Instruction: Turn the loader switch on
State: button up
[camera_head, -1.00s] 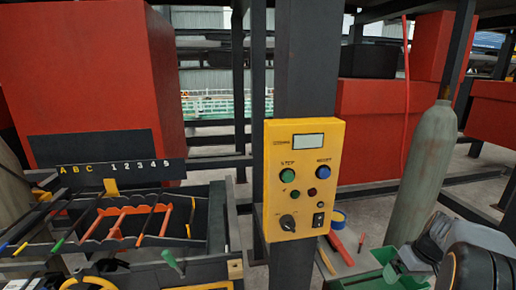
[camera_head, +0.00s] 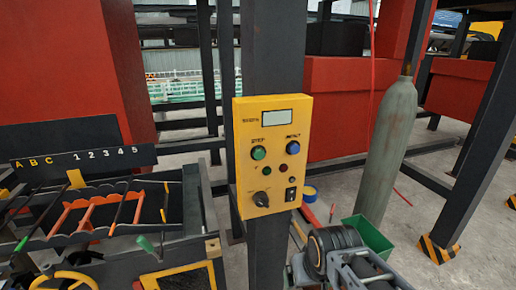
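A yellow control box (camera_head: 272,155) is fixed to a dark upright post. It has a pale display, a green button (camera_head: 258,153) and a blue button (camera_head: 293,147) on top, with smaller green and dark red ones below. A black rotary knob (camera_head: 262,198) is at its lower left and a small black rocker switch (camera_head: 291,194) at its lower right. I cannot read which is the loader switch, or its state. My dark grey arm end (camera_head: 335,248) is below and right of the box, apart from it. Its fingers cannot be made out.
A rack with orange-red bars (camera_head: 95,212) and a letter-number strip (camera_head: 80,143) stands at left. A grey gas cylinder (camera_head: 388,150) stands behind my arm at right, beside a green bin (camera_head: 368,238). A dark post with striped foot (camera_head: 440,248) is further right.

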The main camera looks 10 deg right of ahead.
aim_at(260, 199)
jog(key=u, duration=0.5)
jog(key=k, duration=1.25)
jog(key=i, duration=0.85)
jog(key=u, duration=0.25)
